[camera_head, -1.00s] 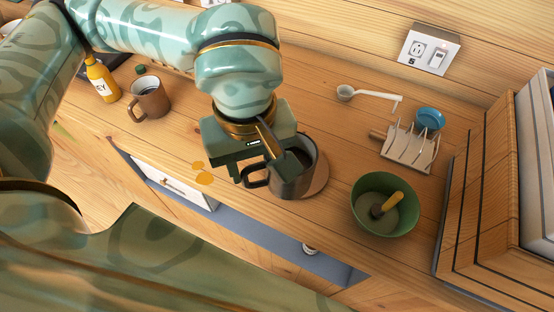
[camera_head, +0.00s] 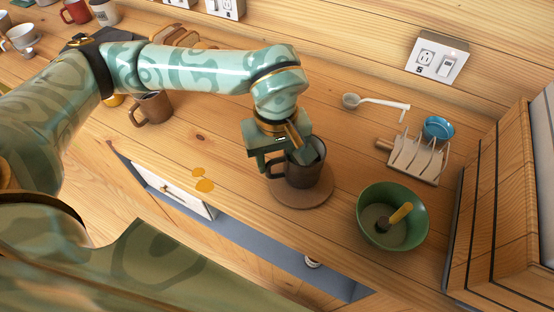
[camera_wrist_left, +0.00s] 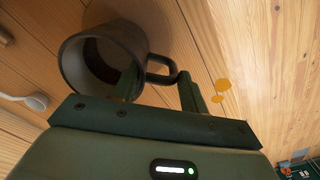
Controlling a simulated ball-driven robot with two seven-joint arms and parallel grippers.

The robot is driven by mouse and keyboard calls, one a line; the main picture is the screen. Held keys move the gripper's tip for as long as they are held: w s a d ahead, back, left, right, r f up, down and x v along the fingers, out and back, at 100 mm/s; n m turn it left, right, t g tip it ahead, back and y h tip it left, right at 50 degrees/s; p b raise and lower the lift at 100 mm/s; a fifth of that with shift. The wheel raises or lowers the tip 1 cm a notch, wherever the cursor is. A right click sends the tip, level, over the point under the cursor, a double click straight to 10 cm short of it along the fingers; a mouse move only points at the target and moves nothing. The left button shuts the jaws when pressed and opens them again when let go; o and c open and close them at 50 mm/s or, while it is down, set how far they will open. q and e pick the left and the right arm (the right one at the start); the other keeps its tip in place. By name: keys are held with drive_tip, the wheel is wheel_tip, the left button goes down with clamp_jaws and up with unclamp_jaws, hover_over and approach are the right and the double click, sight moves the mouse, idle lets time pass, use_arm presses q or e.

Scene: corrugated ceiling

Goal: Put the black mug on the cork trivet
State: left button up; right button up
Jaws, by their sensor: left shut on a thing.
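The black mug (camera_head: 312,172) is upright over the round cork trivet (camera_head: 302,199), within its outline. I cannot tell whether its base touches the trivet. My left gripper (camera_head: 286,165) comes down from above and is shut on the mug at its handle side, hiding part of the rim. In the left wrist view the mug (camera_wrist_left: 88,68) shows its dark open mouth, and the gripper's fingers (camera_wrist_left: 160,88) are at the rim and handle. My right gripper is not in view.
A green bowl (camera_head: 366,222) with a yellow-handled tool stands to the right. Behind it are a toast rack (camera_head: 418,160), a blue bowl (camera_head: 438,128) and a white ladle (camera_head: 380,103). A brown mug (camera_head: 153,108) is to the left. Orange spots (camera_head: 203,185) mark the counter's front.

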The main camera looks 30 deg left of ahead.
use_arm(q)
drive_tip(key=shift+f, duration=0.6)
drive_tip(key=o, duration=1.4)
drive_tip(key=shift+f, duration=0.1)
wheel_tip(320, 180, up, 12)
drive_tip(key=shift+r+p, duration=0.2)
drive_tip(key=shift+p, duration=0.7)
